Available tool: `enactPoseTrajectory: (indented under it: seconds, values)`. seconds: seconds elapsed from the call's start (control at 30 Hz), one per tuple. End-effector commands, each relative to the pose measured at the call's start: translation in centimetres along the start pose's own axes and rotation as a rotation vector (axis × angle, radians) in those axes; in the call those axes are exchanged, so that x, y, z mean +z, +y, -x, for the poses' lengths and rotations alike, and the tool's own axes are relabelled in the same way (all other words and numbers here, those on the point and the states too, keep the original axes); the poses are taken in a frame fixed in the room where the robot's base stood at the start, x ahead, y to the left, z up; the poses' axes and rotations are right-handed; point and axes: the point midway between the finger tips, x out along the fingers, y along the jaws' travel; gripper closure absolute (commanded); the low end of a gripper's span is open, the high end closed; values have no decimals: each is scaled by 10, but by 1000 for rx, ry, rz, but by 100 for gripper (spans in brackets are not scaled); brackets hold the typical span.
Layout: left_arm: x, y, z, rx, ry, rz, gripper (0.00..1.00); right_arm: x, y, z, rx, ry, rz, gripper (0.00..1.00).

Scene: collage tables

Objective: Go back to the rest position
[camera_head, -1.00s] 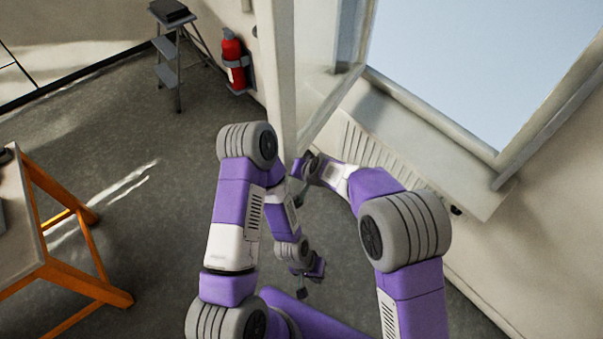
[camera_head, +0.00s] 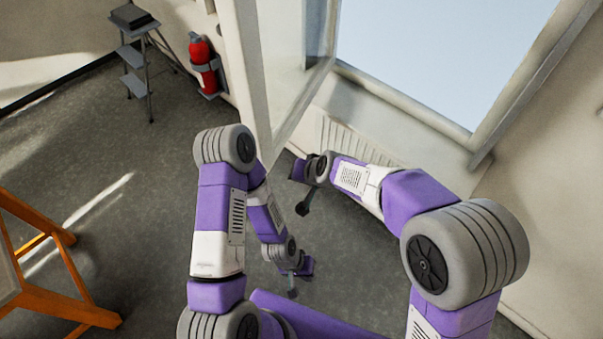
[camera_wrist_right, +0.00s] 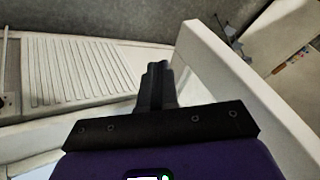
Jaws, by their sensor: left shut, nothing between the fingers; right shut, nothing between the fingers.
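My left gripper (camera_head: 292,291) hangs low over the grey floor in the head view, at the end of the folded left arm. It is small there, shut and empty. My right gripper (camera_head: 303,208) points down beside the open window sash, below the sash's lower corner as seen in the head view. In the right wrist view its dark fingers (camera_wrist_right: 155,82) are together with nothing between them. Whether the right gripper touches the sash cannot be told.
The open window sash (camera_head: 283,70) stands close by the right wrist, with the radiator (camera_head: 345,135) under the window. An orange-legged table (camera_head: 62,303) is at the lower left. A step ladder (camera_head: 135,55) and a fire extinguisher (camera_head: 203,62) stand farther back. Floor between is clear.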

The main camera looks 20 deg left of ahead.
Motion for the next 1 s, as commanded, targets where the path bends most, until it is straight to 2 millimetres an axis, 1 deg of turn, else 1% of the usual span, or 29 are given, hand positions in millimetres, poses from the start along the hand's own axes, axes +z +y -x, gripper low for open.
enactPoseTrajectory:
  seconds: [0.03,0.2,0.43,0.47,0.53,0.57,0.67,0.7,0.77,0.8,0.87,0.9,0.97,1.0]
  values:
    - [0,0,1,0,0,0,100,0,-1,7,-1,2,2,100]
    - [0,1,2,0,0,0,100,1,-1,16,0,1,1,100]
    - [0,1,2,0,0,0,100,1,0,16,1,0,0,100]
    - [0,1,2,0,0,0,100,2,2,16,4,-1,-2,100]
    - [0,0,0,0,0,0,100,4,14,10,18,-6,-13,100]
    - [0,0,0,0,0,0,100,6,23,7,28,-10,-21,100]
    - [0,-2,-5,0,0,0,100,20,71,-12,81,-32,-62,100]
    - [0,-3,-7,0,0,0,100,30,96,-20,107,-45,-83,100]
    - [0,-4,-11,0,0,0,100,48,136,-33,148,-68,-119,100]
    - [-1,-5,-13,0,0,0,100,64,163,-40,172,-87,-143,100]
    - [-1,-6,-17,0,0,0,100,89,199,-49,203,-115,-180,100]
    - [-1,-7,-19,0,0,0,100,107,221,-54,219,-133,-205,100]
    - [-1,-8,-23,0,0,0,100,136,250,-59,237,-162,-243,100]
    - [-1,-9,-25,0,0,0,100,156,267,-62,246,-181,-270,100]
